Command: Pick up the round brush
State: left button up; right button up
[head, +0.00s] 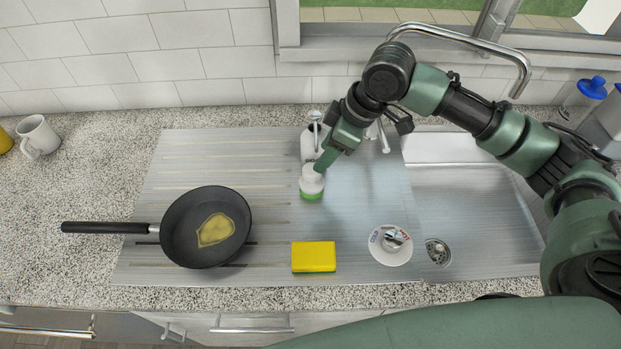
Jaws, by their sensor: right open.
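The round brush (311,184) has a white rounded top and a green base. It stands upright on the metal drainboard, left of the sink basin. My right gripper (323,166) reaches down from the upper right, with its fingertips at the top of the brush. It is open, and the frame does not show clearly whether the fingers touch the brush. The gripper hides part of the brush's upper right side. My left gripper is not in view.
A black frying pan (180,238) with yellowish residue lies left on the drainboard (290,262). A yellow sponge (313,256) and a white plate (390,245) lie in front. A bottle (308,143) and the faucet (460,35) stand behind. A white mug (38,136) is far left.

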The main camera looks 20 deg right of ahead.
aim_at(312, 179)
jog(key=x, duration=0.1)
jog(key=p+x, duration=0.1)
jog(key=x, duration=0.1)
jog(key=p+x, duration=0.1)
jog(key=x, duration=0.1)
jog(key=shift+a+f, duration=0.1)
jog(key=shift+a, duration=0.25)
jog(key=shift+f, duration=0.25)
grip_shut()
